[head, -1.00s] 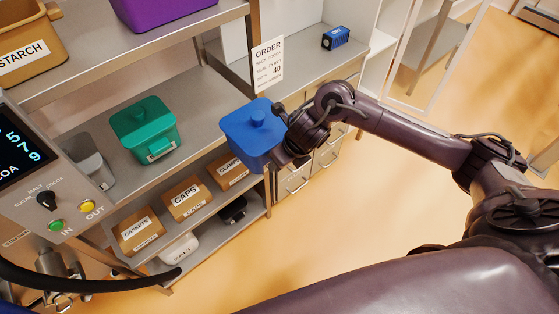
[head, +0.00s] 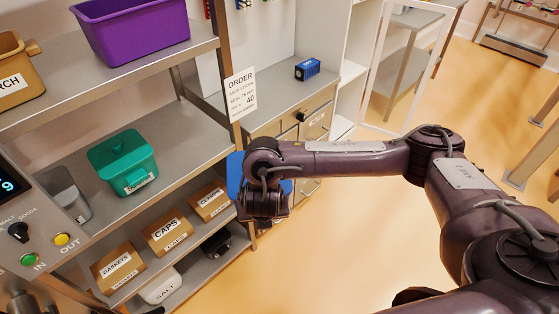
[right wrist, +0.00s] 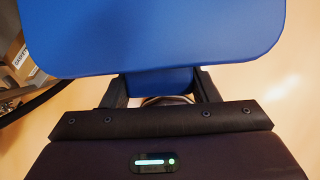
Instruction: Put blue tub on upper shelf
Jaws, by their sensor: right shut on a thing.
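The blue tub (head: 235,170) is in the head view in front of the shelf unit's right end, mostly hidden behind my right gripper (head: 264,212). In the right wrist view the blue tub (right wrist: 150,35) fills the top, and my right gripper (right wrist: 160,90) is shut on a blue part of it, with a dark finger on each side. The tub is held off the shelves. My left gripper is not in view.
A green lidded tub (head: 123,165) stands on the middle shelf (head: 190,140). An order sheet (head: 241,95) hangs at the shelf post. A control panel (head: 35,225) stands at lower left.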

